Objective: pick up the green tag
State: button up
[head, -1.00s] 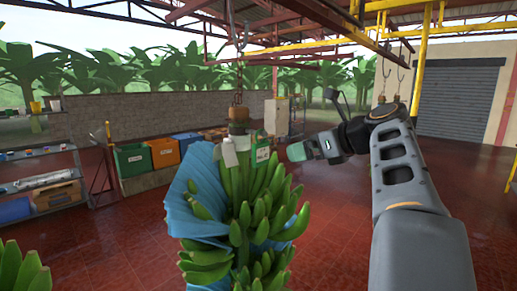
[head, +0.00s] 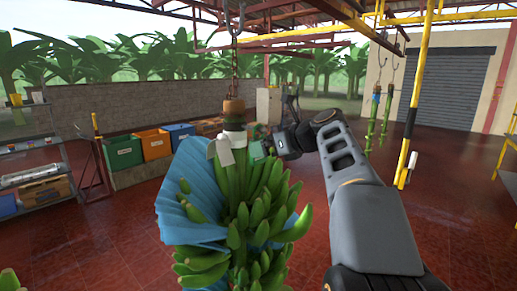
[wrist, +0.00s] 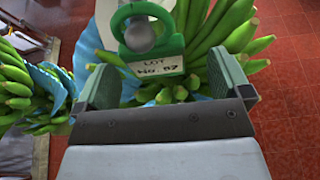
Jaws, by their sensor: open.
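The green tag (head: 256,150) hangs at the top of the banana bunch, on the right side of the stem, in the head view. The tag shows between and just beyond the fingertips, nothing held. In the head view my gripper (head: 270,143) is close to the tag's right side and partly hard to make out.
The banana bunch (head: 255,215) hangs from a chain, with a blue cover (head: 185,200) on its left. A white tag (head: 225,152) hangs left of the green one. Another bunch (wrist: 25,85) shows at left in the wrist view. Open red floor lies to the right.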

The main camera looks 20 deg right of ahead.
jog(key=x, duration=0.1)
jog(key=p+x, duration=0.1)
jog(key=x, duration=0.3)
jog(key=shift+s+a+f, duration=0.1)
jog(key=shift+a+f, duration=0.05)
jog(key=shift+a, duration=0.15)
jog(key=shift+c, duration=0.4)
jog(key=c, duration=1.2)
jog(key=shift+o, duration=0.2)
